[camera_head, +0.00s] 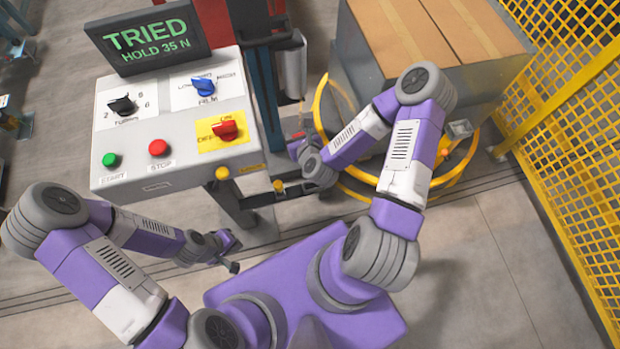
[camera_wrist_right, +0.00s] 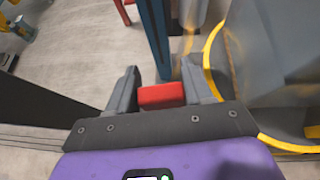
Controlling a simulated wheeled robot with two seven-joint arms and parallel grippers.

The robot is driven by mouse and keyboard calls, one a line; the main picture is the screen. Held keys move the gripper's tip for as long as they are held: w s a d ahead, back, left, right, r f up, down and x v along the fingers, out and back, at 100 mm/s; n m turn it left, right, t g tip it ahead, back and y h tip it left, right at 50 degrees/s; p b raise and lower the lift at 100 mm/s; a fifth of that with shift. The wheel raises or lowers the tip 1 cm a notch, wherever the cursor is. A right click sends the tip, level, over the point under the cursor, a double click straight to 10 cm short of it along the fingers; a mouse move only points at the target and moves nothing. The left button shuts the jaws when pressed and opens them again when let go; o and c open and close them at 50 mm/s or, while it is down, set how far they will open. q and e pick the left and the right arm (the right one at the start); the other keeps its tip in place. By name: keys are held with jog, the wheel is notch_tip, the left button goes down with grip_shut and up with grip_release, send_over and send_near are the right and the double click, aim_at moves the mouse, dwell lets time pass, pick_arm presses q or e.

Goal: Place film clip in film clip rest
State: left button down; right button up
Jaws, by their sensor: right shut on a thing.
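My right gripper (camera_wrist_right: 162,88) is shut on a small red block, which I take to be the film clip (camera_wrist_right: 162,96), between its two grey fingers in the right wrist view. In the head view the right gripper (camera_head: 298,138) is beside the machine's dark post, left of the yellow ring; the clip is too small to make out well there. My left gripper (camera_head: 233,254) is low in the head view, below the control box, its fingers apart and with nothing seen between them. I cannot clearly identify the film clip rest in either view.
A control box (camera_head: 180,130) with knobs and buttons stands at left; its screen (camera_head: 146,36) reads "TRIED HOLD 35 N". A wrapped pallet load with cartons (camera_head: 430,35) stands behind the yellow ring (camera_head: 322,100). Yellow mesh fence (camera_head: 570,150) bounds the right. Floor at lower right is clear.

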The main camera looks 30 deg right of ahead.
jog(key=shift+m+h, duration=0.6)
jog(key=shift+m, duration=0.1)
jog(key=s+f+b, duration=0.1)
jog(key=s+f, duration=0.1)
jog(key=f, duration=0.3)
jog(key=s+f+b, duration=0.1)
jog(key=s+f, duration=0.1)
jog(key=f, duration=0.3)
jog(key=s+d+f+b, duration=0.1)
jog(key=s+f+b, duration=0.1)
jog(key=f, duration=0.3)
jog(key=shift+s+d+f, duration=0.1)
jog(key=shift+f, duration=0.2)
jog(key=shift+f+b, duration=0.75)
jog(key=shift+f, duration=1.15)
jog(key=shift+f, duration=0.25)
jog(key=o, duration=1)
jog(key=shift+o, duration=0.2)
jog(key=shift+r, duration=0.15)
